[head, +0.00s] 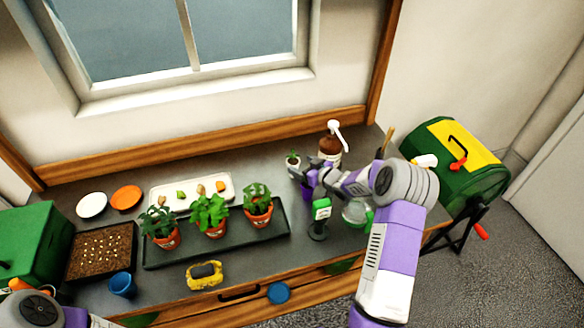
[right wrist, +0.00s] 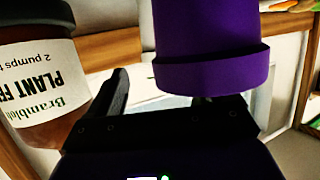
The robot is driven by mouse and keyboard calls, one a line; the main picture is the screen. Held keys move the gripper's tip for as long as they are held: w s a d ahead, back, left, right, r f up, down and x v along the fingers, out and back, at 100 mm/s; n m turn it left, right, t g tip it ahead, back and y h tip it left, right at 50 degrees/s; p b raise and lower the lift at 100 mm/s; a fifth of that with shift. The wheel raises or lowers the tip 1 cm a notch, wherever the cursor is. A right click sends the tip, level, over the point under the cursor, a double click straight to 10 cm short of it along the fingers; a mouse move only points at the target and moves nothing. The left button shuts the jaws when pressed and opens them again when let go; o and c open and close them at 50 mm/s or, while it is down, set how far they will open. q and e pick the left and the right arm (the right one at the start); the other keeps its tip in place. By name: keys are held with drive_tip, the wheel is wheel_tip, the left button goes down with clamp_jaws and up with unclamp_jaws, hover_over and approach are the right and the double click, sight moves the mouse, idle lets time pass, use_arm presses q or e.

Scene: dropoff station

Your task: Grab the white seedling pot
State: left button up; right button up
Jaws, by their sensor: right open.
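The white seedling pot (head: 293,164) with a small green sprout stands at the back of the dark counter in the head view, left of the brown pump bottle (head: 330,147). My right gripper (head: 308,174) is open, just in front and to the right of the white pot. A purple pot (head: 306,190) is close by the gripper. In the right wrist view the purple pot (right wrist: 205,45) fills the middle, in front of the jaws, and hides one finger. The bottle (right wrist: 45,85) is at the left there. The white pot does not show in that view.
Three potted plants stand in a black tray (head: 250,236), left of my right arm. A green stand (head: 319,222) and a glass vessel (head: 355,213) are near the forearm. A white tray (head: 160,196) lies behind the plants. A green drum (head: 470,187) stands at the right.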

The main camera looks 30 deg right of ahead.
sight(294, 162)
drive_tip(key=x, duration=0.3)
drive_tip(key=shift+w+a+f, duration=0.1)
drive_tip(key=shift+w+f, duration=0.05)
drive_tip(key=shift+w, duration=0.15)
drive_tip(key=c, duration=1.1)
